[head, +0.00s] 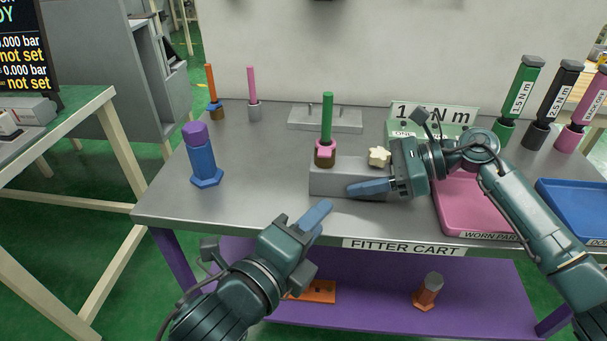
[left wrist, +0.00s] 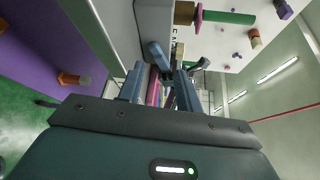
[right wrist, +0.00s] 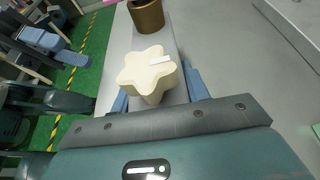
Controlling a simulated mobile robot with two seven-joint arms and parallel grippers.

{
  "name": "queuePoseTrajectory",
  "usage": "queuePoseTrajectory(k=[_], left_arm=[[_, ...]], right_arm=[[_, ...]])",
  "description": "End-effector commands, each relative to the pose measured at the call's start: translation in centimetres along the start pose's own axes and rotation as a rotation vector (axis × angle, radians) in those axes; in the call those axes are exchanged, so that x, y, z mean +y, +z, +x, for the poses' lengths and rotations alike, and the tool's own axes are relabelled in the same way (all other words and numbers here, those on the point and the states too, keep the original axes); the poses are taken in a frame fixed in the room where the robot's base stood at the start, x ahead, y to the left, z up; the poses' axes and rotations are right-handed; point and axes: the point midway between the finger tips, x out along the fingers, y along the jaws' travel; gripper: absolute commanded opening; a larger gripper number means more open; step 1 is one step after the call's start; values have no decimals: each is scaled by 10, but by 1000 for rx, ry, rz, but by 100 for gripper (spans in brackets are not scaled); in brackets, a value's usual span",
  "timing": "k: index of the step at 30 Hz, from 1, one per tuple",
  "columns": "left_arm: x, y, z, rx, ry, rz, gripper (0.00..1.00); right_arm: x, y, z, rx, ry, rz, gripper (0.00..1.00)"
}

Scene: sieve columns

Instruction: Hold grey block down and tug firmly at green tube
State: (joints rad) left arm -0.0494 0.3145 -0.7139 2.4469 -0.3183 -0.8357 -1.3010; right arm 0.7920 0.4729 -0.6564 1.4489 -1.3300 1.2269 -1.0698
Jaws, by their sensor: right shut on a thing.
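The grey block (head: 335,182) sits at the front edge of the cart top. The green tube (head: 327,117) stands upright in a brown fitting (head: 325,159) with a pink collar (head: 326,149) on the block's left end. A cream star knob (head: 379,157) is on its right end; it also shows in the right wrist view (right wrist: 148,72). My right gripper (head: 368,187) is shut on the block, one finger along its front face. My left gripper (head: 316,217) is open and empty in front of the cart edge, below the block. The tube shows in the left wrist view (left wrist: 228,17).
A blue fitting with a purple cap (head: 203,160) stands left. Orange and pink tubes stand in fittings (head: 214,95) (head: 253,95) behind. A pink tray (head: 463,212) and blue tray (head: 575,205) lie right, with several torque drivers (head: 518,100) behind. A purple shelf (head: 385,300) is below.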

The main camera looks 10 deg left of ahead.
Motion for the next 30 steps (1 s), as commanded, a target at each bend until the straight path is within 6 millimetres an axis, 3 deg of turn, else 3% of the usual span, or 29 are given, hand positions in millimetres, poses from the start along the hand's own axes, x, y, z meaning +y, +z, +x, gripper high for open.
queuePoseTrajectory(k=[6, 12, 20, 30], left_arm=[[-36, 12, 8, -121, 34, 731, 35], [-57, 28, 4, -242, 103, 1175, 35], [-66, 38, 6, -301, 150, 1358, 35], [-70, 55, 61, -302, 151, 1356, 35]], right_arm=[[1, -4, 2, 6, 5, 4, 16], [1, -4, 2, 7, 5, 4, 16], [2, -4, 2, 7, 5, 4, 16], [2, -5, 2, 8, 6, 5, 16]])
